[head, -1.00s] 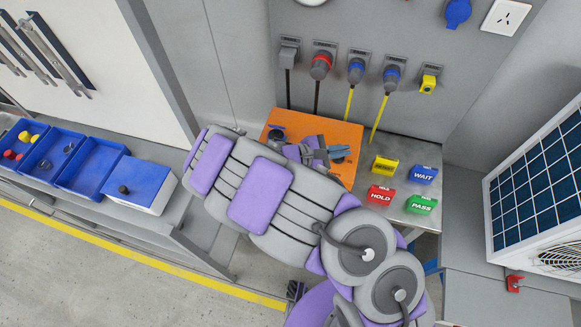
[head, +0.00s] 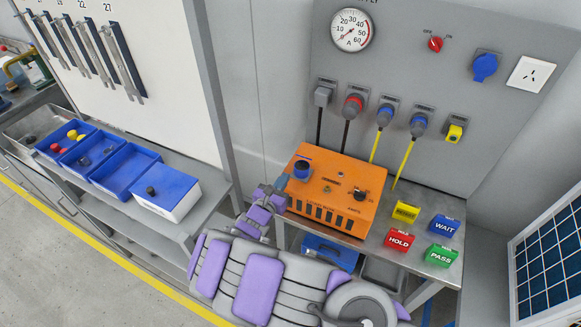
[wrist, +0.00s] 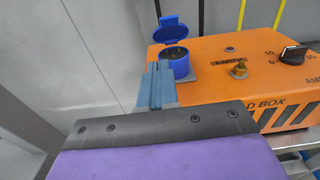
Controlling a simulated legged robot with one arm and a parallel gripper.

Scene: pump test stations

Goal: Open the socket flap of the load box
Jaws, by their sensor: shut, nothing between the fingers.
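My gripper (head: 283,184) is at the left side of the box, beside the socket. In the wrist view its blue-grey fingers (wrist: 158,70) are shut and empty, overlapping the socket's left edge; contact cannot be told.
Yellow, blue WAIT (head: 444,227), red HOLD (head: 399,241) and green PASS (head: 440,256) blocks stand right of the box. Plugged cables (head: 383,140) hang behind it. Blue trays (head: 124,170) line the left shelf. A solar panel (head: 550,255) stands at right.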

